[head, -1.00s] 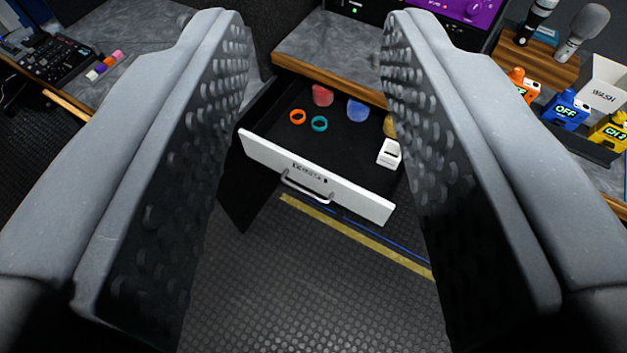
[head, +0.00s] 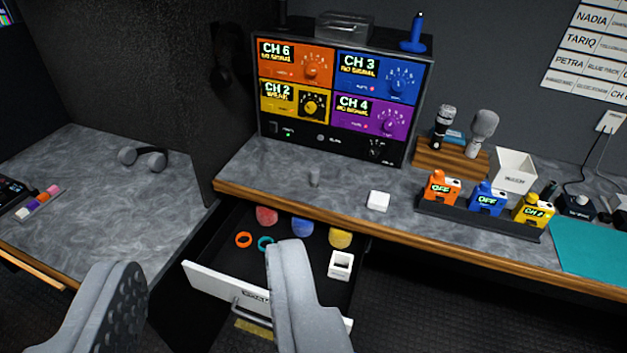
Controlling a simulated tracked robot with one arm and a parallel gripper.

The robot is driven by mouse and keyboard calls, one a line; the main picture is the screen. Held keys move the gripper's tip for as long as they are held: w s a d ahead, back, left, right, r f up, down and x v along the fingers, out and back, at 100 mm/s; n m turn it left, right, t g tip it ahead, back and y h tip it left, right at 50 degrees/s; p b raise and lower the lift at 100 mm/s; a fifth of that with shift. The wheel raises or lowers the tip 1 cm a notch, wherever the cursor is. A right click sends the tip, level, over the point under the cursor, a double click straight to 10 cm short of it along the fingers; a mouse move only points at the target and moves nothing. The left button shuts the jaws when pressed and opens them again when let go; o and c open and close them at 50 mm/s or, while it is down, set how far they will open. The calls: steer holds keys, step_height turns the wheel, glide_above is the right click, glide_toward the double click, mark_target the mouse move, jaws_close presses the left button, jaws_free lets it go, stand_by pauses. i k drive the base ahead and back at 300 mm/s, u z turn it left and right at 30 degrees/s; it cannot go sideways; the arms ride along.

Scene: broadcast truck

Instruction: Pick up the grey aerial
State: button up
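The open drawer (head: 205,283) holds coloured foam covers, rings and a white block. The rack (head: 420,110) has four coloured channel panels. A white box (head: 378,201) lies on the worktop. Microphones, beltpacks in a dark tray and a white bin (head: 513,170) stand right. Headphones (head: 143,157) lie left.

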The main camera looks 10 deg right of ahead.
mark_target(315, 171)
steer(key=u, duration=0.2)
steer(key=k, duration=0.35)
steer(key=z, duration=0.45)
steer(key=i, duration=1.3)
steer(key=u, duration=0.55)
steer(key=i, duration=0.4)
steer(key=u, duration=0.35)
